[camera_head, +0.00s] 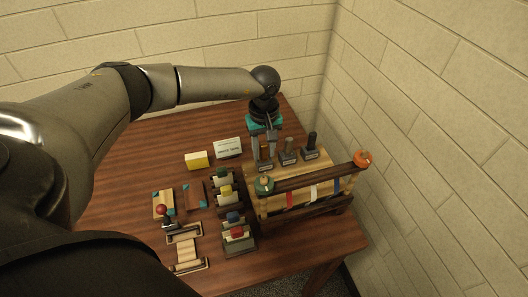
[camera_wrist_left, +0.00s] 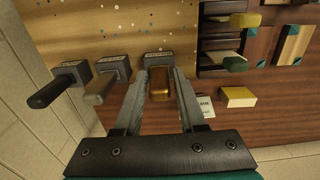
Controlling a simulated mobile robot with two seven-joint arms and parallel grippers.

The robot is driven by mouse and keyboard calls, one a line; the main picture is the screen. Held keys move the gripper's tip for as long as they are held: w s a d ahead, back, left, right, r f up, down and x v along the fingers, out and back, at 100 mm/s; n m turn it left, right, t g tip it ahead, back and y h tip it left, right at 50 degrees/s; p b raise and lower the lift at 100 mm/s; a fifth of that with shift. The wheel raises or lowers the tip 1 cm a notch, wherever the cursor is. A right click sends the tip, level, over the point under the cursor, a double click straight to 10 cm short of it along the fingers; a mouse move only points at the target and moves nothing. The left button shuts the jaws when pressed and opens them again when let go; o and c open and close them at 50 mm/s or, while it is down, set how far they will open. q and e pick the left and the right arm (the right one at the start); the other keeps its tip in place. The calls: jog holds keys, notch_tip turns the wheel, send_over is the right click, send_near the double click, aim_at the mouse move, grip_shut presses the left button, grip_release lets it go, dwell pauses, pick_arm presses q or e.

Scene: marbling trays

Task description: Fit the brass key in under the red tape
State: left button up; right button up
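A brass key (camera_wrist_left: 159,84) stands upright in a dark labelled holder, at one end of a row of three. It is the leftmost of the row in the head view (camera_head: 266,153). My left gripper (camera_wrist_left: 160,76) is open, with a finger on either side of the brass key; a narrow gap shows beside it. In the head view my left gripper (camera_head: 265,143) reaches down to that key from behind. The red tape (camera_head: 289,200) is the leftmost of three tape strips on the front of the wooden rack. The place under it is small and dark. My right gripper is out of view.
A grey key (camera_head: 288,148) and a black key (camera_head: 311,142) stand right of the brass one. A yellow block (camera_head: 196,160) lies left.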

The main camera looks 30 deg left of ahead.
pick_arm(q)
grip_shut()
jog(key=shift+r, duration=0.1)
dwell(0.3)
